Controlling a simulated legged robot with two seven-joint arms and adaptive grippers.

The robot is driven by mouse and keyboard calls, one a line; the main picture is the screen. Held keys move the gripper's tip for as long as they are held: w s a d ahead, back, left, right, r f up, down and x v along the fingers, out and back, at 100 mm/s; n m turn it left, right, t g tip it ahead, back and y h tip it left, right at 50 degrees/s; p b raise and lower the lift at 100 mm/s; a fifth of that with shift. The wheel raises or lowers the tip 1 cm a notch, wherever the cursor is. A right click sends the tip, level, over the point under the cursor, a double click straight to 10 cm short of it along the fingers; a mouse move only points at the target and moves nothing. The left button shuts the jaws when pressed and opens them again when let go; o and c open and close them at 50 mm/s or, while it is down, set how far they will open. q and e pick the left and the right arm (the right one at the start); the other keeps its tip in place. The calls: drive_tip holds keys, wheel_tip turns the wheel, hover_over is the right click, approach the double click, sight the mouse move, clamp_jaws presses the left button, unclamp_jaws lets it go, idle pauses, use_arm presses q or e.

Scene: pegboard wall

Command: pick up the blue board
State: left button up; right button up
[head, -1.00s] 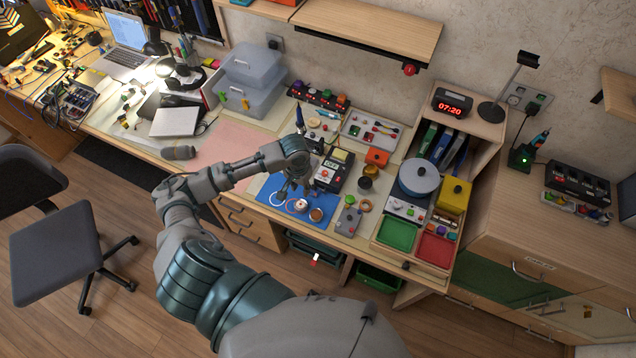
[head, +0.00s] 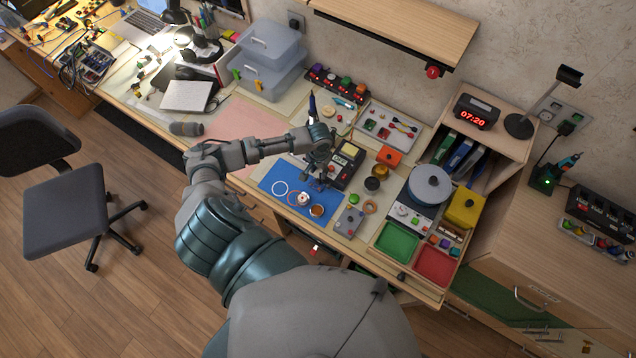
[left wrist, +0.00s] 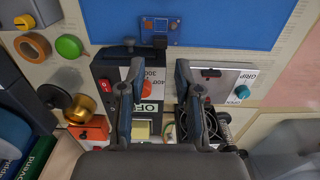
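My right gripper is not in view.
The black box (left wrist: 112,72) with a red switch and the silver-topped box (left wrist: 222,78) stand close beside the fingers. In the head view, a grey box (head: 349,221), green tray (head: 397,243) and red tray (head: 435,265) lie to the right. The pink mat (head: 243,125) is bare.

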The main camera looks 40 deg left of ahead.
sight(318, 180)
use_arm(q)
drive_tip(key=shift+a+f, duration=0.2)
drive_tip(key=shift+f, duration=1.05)
drive_tip(key=f, duration=0.4)
drive_tip(key=shift+s+d+f, duration=0.1)
drive_tip(key=shift+d+f, duration=0.1)
drive_tip(key=shift+a, duration=0.1)
clamp_jaws()
